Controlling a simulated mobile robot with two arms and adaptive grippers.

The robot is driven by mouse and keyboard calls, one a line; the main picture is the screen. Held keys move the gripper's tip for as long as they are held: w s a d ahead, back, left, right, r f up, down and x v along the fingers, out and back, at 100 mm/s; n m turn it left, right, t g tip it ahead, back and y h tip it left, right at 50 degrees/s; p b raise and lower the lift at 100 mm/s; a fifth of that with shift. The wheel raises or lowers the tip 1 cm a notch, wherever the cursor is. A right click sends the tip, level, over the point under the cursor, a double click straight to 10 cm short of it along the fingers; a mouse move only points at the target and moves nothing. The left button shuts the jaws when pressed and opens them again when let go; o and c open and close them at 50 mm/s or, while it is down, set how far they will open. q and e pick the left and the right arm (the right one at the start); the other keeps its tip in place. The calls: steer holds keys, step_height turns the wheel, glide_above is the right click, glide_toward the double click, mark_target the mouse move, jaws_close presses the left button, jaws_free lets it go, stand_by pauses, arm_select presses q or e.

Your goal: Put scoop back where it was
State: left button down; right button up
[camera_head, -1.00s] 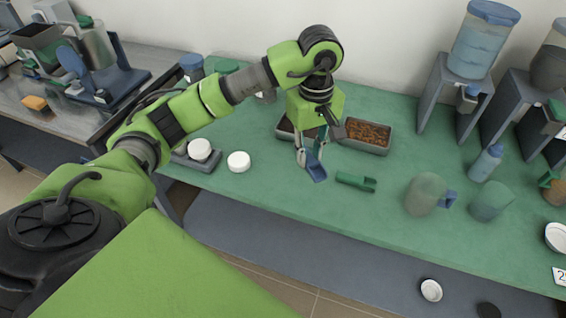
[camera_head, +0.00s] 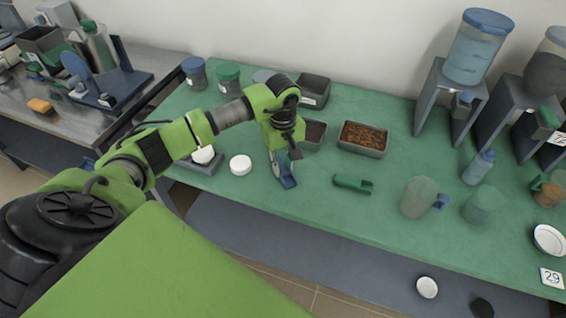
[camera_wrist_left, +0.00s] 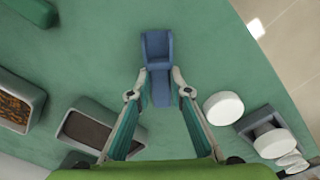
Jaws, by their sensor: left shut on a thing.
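A blue scoop (camera_head: 288,182) is between the fingertips of my left gripper (camera_head: 279,168), low over the green table near its front edge. In the left wrist view the blue scoop (camera_wrist_left: 158,52) points away from the wrist, and the fingers of my left gripper (camera_wrist_left: 160,95) close on its handle. I cannot tell whether the scoop touches the table. A green scoop (camera_head: 353,184) lies on the table to the right. My right gripper is out of view.
Behind the gripper stand a tray of dark grains (camera_head: 316,132) and a tray of brown pellets (camera_head: 364,139). A white round lid (camera_head: 240,165) lies to the left. A clear jug (camera_head: 419,196) stands to the right. The table between the green scoop and jug is clear.

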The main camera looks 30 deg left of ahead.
mark_target(283, 169)
arm_select(q)
steer(key=shift+f, duration=0.2)
steer(key=c, duration=1.9)
jaws_free()
steer(key=shift+r, duration=0.1)
steer(key=shift+r, duration=0.4)
step_height(283, 169, up, 12)
steer(key=b, duration=0.2)
steer(key=shift+f+b, duration=0.25)
steer(key=shift+b, duration=0.1)
steer(key=shift+s+f, duration=0.1)
